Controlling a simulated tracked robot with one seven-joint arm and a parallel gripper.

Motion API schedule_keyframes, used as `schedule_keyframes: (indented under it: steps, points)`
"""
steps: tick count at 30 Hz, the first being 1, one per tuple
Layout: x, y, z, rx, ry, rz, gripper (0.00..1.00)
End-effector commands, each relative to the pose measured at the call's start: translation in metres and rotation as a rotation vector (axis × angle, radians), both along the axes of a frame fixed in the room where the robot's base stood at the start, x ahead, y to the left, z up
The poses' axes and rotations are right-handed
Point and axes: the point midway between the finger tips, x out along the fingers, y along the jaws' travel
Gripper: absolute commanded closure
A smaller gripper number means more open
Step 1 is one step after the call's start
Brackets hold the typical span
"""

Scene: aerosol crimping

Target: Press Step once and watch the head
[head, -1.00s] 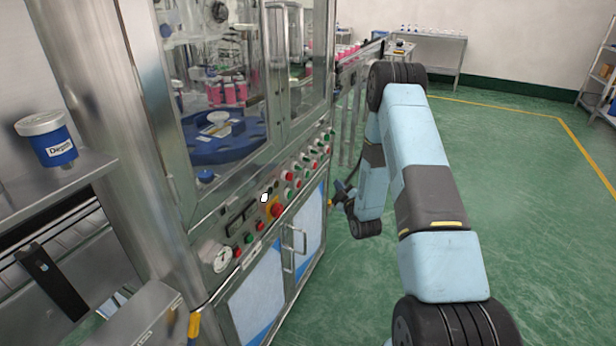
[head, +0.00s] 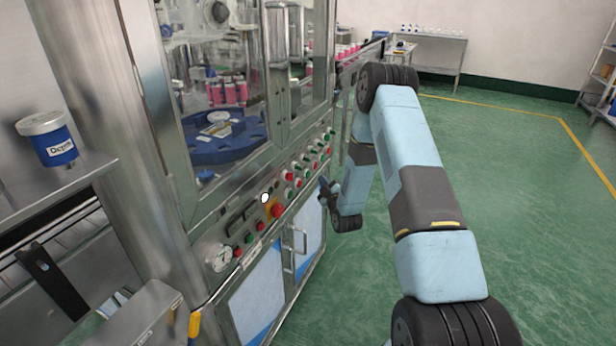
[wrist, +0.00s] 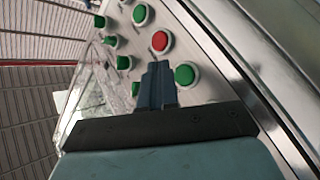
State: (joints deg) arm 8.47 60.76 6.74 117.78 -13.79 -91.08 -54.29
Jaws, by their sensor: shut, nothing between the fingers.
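I cannot read which button is Step. My gripper (head: 325,187) is beside the right part of the panel in the head view. In the wrist view my gripper (wrist: 159,68) is shut and empty, with its tips just below a red button (wrist: 160,42) and left of a green button (wrist: 185,75). I cannot tell whether it touches the panel. Behind the glass is the blue turntable (head: 225,142).
A labelled canister (head: 50,140) stands on a steel shelf at the left. A round gauge (head: 220,257) and cabinet door handles (head: 290,250) are on the machine's front. The green floor (head: 530,220) to the right is clear.

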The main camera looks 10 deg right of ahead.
Motion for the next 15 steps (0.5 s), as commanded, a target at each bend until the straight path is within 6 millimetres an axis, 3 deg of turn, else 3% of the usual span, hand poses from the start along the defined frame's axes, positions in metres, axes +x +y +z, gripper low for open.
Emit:
schedule_keyframes:
  steps: [6, 15]
  points:
    - [0.011, 0.015, 0.0, 0.0, -0.001, 0.001, 1.0]
    - [0.015, 0.02, 0.0, 0.0, 0.0, 0.0, 1.0]
